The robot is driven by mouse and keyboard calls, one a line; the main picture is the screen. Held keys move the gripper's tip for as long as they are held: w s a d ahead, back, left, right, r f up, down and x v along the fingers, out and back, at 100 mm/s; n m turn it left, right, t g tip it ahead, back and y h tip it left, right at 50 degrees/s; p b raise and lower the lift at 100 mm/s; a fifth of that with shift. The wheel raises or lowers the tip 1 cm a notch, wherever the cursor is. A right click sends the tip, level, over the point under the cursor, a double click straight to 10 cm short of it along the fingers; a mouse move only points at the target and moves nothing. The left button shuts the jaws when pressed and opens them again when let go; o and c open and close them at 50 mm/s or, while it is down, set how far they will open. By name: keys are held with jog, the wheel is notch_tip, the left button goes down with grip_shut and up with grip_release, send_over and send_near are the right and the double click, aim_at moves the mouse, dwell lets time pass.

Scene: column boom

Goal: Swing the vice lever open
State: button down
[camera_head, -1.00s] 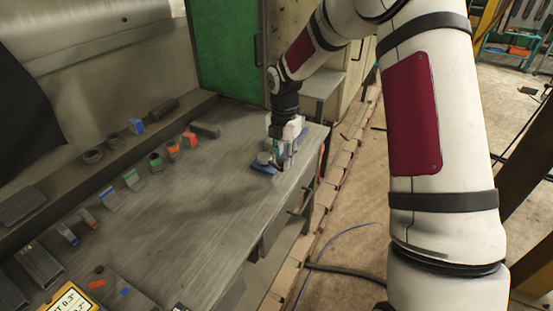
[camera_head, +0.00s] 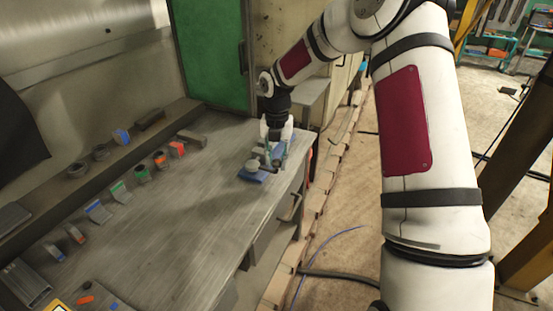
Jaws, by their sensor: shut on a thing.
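The workbench (camera_head: 190,215) has several small coloured blocks and tools in a row along its left side, such as an orange-topped block (camera_head: 177,149). A green cabinet (camera_head: 210,50) stands behind. The middle of the bench is clear. A hose lies on the floor at right.

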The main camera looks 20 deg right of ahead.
jog(key=shift+d, duration=0.15)
jog(key=c, duration=1.3)
grip_release()
notch_tip(320, 180, up, 12)
